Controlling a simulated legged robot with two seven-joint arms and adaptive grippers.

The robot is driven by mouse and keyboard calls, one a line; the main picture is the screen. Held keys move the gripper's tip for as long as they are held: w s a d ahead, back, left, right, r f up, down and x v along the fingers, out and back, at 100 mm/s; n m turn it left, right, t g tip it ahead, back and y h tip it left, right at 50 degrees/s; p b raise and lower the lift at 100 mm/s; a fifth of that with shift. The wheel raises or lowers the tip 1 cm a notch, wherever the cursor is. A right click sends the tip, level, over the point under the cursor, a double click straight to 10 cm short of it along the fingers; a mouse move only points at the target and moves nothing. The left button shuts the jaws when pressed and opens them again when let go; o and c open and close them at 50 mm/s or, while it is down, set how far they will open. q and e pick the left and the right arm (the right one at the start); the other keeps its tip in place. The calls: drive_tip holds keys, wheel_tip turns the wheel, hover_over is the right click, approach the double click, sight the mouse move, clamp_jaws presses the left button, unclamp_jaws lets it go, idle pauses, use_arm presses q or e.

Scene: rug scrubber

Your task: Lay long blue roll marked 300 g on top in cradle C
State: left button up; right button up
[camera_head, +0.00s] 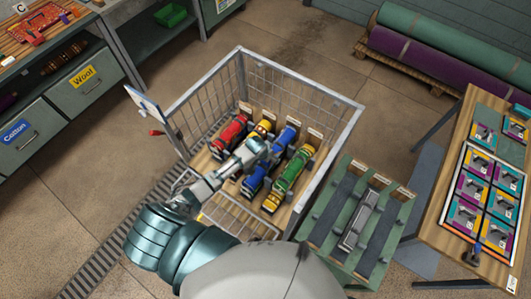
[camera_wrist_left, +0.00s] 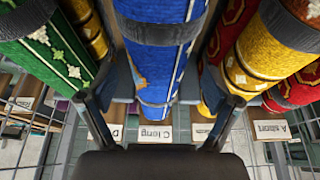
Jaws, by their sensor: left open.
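A long blue roll (camera_head: 286,137) lies in the wire cage cart, running from the back labels toward the front. The wrist view shows the blue roll (camera_wrist_left: 158,65) with dark bands, in line with the label "C long" (camera_wrist_left: 154,132) of cradle C. Its weight marking is not readable. My left gripper (camera_head: 262,150) is over the middle of the roll and hides part of it. In the wrist view its open fingers (camera_wrist_left: 150,98) stand apart at either side of the blue roll. My right gripper is out of view.
A green and yellow roll (camera_head: 290,175) lies close on the right; yellow (camera_head: 261,130) and red (camera_head: 229,132) rolls lie on the left. Wire walls (camera_head: 305,84) surround them. A green bench (camera_head: 322,238) and a wooden table (camera_head: 447,195) stand right of the cart.

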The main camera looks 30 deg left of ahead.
use_arm(q)
drive_tip(key=v, duration=0.8)
drive_tip(key=shift+s+d+r, duration=0.1)
drive_tip(key=shift+s+r, duration=0.05)
drive_tip(key=shift+r, duration=0.25)
